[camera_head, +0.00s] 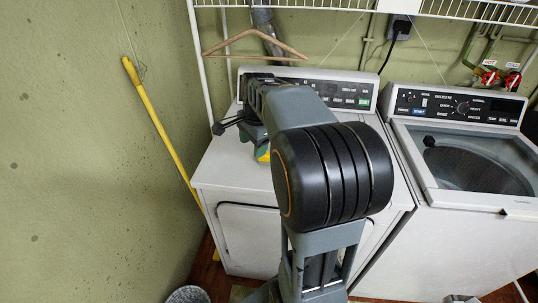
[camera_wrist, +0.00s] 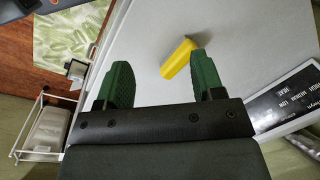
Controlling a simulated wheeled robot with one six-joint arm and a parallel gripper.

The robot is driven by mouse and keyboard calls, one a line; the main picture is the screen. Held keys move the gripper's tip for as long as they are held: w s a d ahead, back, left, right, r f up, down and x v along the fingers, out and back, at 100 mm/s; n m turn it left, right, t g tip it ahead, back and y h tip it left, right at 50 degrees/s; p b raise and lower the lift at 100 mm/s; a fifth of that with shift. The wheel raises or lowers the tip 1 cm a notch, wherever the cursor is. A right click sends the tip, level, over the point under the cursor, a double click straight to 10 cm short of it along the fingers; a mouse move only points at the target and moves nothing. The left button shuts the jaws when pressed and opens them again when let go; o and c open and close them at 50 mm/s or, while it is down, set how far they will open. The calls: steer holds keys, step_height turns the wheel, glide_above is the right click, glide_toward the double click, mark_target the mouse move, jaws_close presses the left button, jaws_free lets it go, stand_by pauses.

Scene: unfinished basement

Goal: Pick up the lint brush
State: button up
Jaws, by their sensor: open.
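A short yellow rounded piece (camera_wrist: 178,59), which I take to be the lint brush, lies on the white dryer top (camera_wrist: 215,25). In the head view a bit of yellow (camera_head: 263,153) shows beside my arm, which hides most of that spot. My gripper (camera_wrist: 165,82) has its green fingers spread wide with nothing between them. It is above the dryer top, with the yellow piece beyond the fingertips, closer to the right one. In the head view my arm partly covers the gripper.
The dryer's control panel (camera_head: 340,92) rises behind. A washer (camera_head: 440,235) with a glass lid stands to the right. A wooden hanger (camera_head: 252,37) hangs above from a wire shelf (camera_head: 480,12). A yellow pole (camera_head: 162,135) leans on the left wall.

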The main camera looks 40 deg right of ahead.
steer(key=w+d+m, duration=0.3)
steer(key=d+m, duration=0.5)
steer(key=d, duration=0.2)
steer(key=shift+m+g+y, duration=0.3)
steer(key=shift+m+y, duration=0.1)
steer(key=shift+m, duration=0.3)
steer(key=f, duration=0.5)
steer(key=w+f, duration=0.1)
steer(key=f, duration=0.2)
steer(key=shift+w+d+p, duration=0.1)
steer(key=shift+d+p, duration=0.15)
steer(key=shift+p, duration=0.1)
steer(key=shift+w+a+f+p, duration=0.1)
steer(key=shift+a+f+p, duration=0.1)
steer(key=shift+f, duration=1.4)
steer(key=shift+w+a+f+p, duration=0.1)
steer(key=shift+a+f+p, duration=0.1)
steer(key=shift+f, duration=1.4)
steer(key=shift+c, duration=0.3)
steer(key=shift+d, duration=0.1)
steer(key=c, duration=0.9)
